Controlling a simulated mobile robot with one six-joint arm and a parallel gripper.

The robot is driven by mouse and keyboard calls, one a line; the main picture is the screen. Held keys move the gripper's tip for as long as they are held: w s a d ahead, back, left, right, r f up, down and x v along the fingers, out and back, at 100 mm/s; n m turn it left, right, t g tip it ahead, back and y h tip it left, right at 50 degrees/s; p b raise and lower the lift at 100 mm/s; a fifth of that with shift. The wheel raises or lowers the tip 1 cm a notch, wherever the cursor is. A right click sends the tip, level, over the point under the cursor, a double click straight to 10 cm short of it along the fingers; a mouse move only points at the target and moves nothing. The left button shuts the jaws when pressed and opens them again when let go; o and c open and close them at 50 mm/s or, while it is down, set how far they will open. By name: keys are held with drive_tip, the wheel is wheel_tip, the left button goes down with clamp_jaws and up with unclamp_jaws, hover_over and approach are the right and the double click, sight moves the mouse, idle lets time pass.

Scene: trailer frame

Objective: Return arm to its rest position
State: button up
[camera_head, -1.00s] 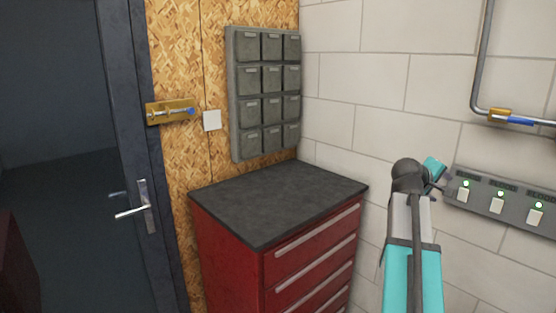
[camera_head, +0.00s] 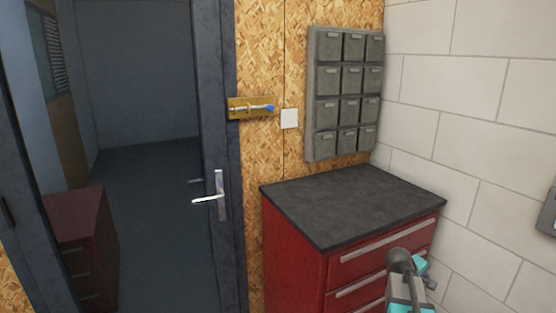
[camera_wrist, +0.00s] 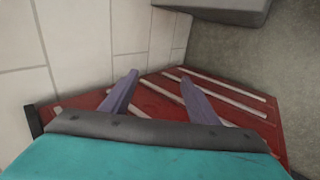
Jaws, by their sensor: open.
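My arm shows at the lower right of the head view, its dark rounded joint and teal links in front of the red drawer cabinet (camera_head: 292,255). My gripper (camera_wrist: 152,82) shows in the wrist view, with its two purple-grey fingers spread apart and nothing between them. Beyond the fingers are the red drawer fronts (camera_wrist: 215,100) with pale handles. The fingertips are hidden in the head view.
The cabinet has a bare dark top (camera_head: 350,205). Grey bins (camera_head: 343,95) hang on the chipboard wall above it. A dark door with a lever handle (camera_head: 210,200) stands at left, beside a brass bolt (camera_head: 250,107). A white block wall (camera_head: 480,130) is at right.

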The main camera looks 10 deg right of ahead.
drive_tip(key=s+a+f+g+y, duration=0.1)
drive_tip(key=s+a+f, duration=0.3)
drive_tip(key=a+f, duration=0.4)
drive_tip(key=s+a+f+n+g+y, duration=0.1)
drive_tip(key=s+a+f, duration=0.2)
drive_tip(key=a+f, duration=0.55)
drive_tip(key=s+a+f+g+y, duration=0.15)
drive_tip(key=s+a+f, duration=0.35)
drive_tip(key=f, duration=0.5)
drive_tip(key=s+a+f+m+g+y, duration=0.1)
drive_tip(key=s+a+f, duration=0.2)
drive_tip(key=s+a, duration=0.2)
drive_tip(key=s+a+f+m+g+y, duration=0.1)
drive_tip(key=s+a+f, duration=0.3)
drive_tip(key=s, duration=0.7)
drive_tip(key=s+a+f+m+g+y, duration=0.1)
drive_tip(key=s+a+f+m+g, duration=0.2)
drive_tip(key=s+a, duration=0.3)
drive_tip(key=shift+s+a+f+y, duration=0.35)
drive_tip(key=shift+s+a+f, duration=0.1)
drive_tip(key=shift+s, duration=0.7)
drive_tip(key=shift+c, duration=0.5)
drive_tip(key=c, duration=0.5)
drive_tip(key=shift+d, duration=0.15)
